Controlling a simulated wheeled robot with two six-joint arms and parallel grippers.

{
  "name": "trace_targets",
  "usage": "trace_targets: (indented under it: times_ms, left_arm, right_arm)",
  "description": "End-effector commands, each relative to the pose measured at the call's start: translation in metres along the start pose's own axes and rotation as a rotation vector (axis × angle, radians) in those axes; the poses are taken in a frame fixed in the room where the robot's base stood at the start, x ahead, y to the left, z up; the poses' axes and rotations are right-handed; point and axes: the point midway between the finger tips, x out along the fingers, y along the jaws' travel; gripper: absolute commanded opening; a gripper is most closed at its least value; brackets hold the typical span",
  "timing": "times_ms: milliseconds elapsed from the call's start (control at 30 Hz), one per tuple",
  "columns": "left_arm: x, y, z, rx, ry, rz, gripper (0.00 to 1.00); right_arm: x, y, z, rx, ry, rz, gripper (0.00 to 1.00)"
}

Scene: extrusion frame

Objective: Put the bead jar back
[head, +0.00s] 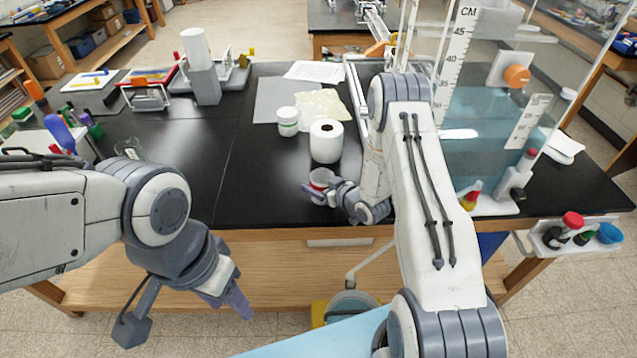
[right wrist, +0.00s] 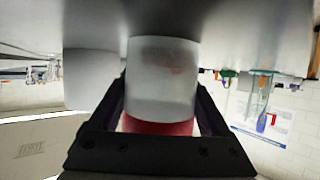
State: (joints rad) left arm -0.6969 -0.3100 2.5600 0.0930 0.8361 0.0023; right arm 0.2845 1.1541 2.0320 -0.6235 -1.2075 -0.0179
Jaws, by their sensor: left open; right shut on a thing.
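The bead jar (head: 320,177) is a small, pale, cloudy jar with a red lid, at the front of the black bench top in the head view. My right gripper (head: 318,191) is shut on it. In the right wrist view the jar (right wrist: 162,78) stands between the two dark fingers, its red band (right wrist: 157,124) close to the palm. The picture is upside down there, and I cannot tell whether the jar touches the bench. My left gripper (head: 187,316) is open and empty, in front of the bench edge at lower left.
A clear water tank (head: 480,110) is at the right. A holder (head: 574,239) with small bottles hangs off the right front. The bench's left middle is clear.

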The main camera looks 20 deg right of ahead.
Motion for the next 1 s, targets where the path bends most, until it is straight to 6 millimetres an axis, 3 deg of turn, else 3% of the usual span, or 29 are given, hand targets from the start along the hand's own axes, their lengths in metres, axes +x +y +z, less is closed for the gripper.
trace_targets:
  times_ms: [67, 100, 133, 167, 533, 1000]
  left_arm:
    - [0.004, 0.0, 0.0, 0.0, 0.0, 0.0, 0.5]
    - [0.004, 0.0, 0.0, 0.0, 0.0, 0.0, 0.5]
    - [0.003, 0.0, 0.0, 0.0, 0.0, 0.0, 0.5]
    - [0.003, 0.0, 0.0, 0.0, 0.0, 0.0, 0.5]
    - [0.003, 0.0, 0.0, 0.0, 0.0, 0.0, 0.5]
    - [0.025, -0.002, 0.001, 0.001, 0.0, 0.0, 0.5]
  right_arm:
    - [0.001, 0.0, 0.003, 0.0, 0.0, 0.0, 0.21]
    - [0.001, 0.0, 0.003, 0.0, 0.0, 0.0, 0.84]
    - [0.001, 0.0, 0.002, 0.0, 0.0, 0.0, 0.96]
    - [0.001, 0.0, 0.002, 0.0, 0.0, 0.0, 1.0]
    - [-0.006, 0.001, 0.0, 0.001, -0.001, 0.002, 1.0]
    - [-0.1, 0.002, 0.001, 0.002, 0.001, 0.004, 1.0]
